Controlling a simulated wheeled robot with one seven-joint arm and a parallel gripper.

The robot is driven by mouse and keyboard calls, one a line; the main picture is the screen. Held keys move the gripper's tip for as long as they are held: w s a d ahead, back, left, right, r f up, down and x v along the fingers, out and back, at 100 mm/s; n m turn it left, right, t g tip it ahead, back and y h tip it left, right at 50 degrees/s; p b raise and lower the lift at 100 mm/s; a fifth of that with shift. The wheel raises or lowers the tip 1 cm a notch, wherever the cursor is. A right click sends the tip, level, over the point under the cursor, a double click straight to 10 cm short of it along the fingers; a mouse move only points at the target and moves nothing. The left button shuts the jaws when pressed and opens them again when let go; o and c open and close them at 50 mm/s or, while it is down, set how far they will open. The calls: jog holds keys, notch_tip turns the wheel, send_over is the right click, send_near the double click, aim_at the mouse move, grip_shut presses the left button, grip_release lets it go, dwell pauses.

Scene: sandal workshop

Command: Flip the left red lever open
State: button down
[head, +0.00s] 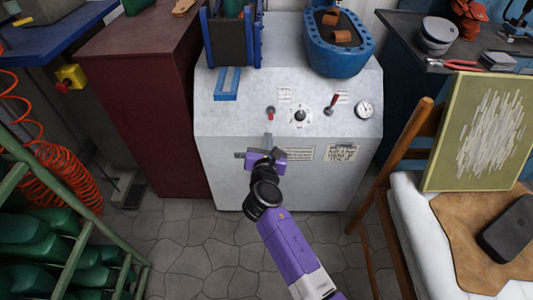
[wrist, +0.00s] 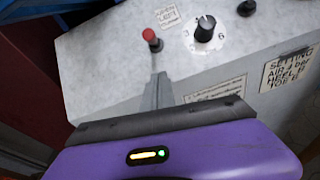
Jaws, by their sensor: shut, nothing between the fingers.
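The left red lever (head: 271,114) is a short lever with a red knob on the sloped panel of the grey machine (head: 230,140). It also shows in the wrist view (wrist: 150,37), where its red end points up toward the camera. My gripper (head: 268,140) is shut and empty, just in front of and below this lever. In the wrist view the closed fingertips (wrist: 158,78) point at the lever's base; I cannot tell whether they touch it. A second red lever (head: 331,103) stands tilted on the right of the panel.
A black knob (head: 299,116) sits right of the left lever, and a round gauge (head: 365,109) is at the far right. A blue tub (head: 340,60) and a blue-framed unit (head: 232,45) stand on the machine. A chair (head: 400,170) is at right.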

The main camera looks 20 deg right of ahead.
aim_at(271, 115)
jog(key=shift+w+d+r, duration=0.15)
jog(key=shift+w+r, duration=0.05)
jog(key=shift+r, duration=0.4)
jog(key=shift+w+d+r, duration=0.15)
jog(key=shift+d+r, duration=0.05)
jog(key=shift+r, duration=0.45)
jog(key=shift+w+d+r, duration=0.15)
jog(key=shift+w+r, duration=0.05)
jog(key=shift+r, duration=0.4)
jog(key=shift+r+p, duration=0.2)
jog(key=shift+p, duration=0.5)
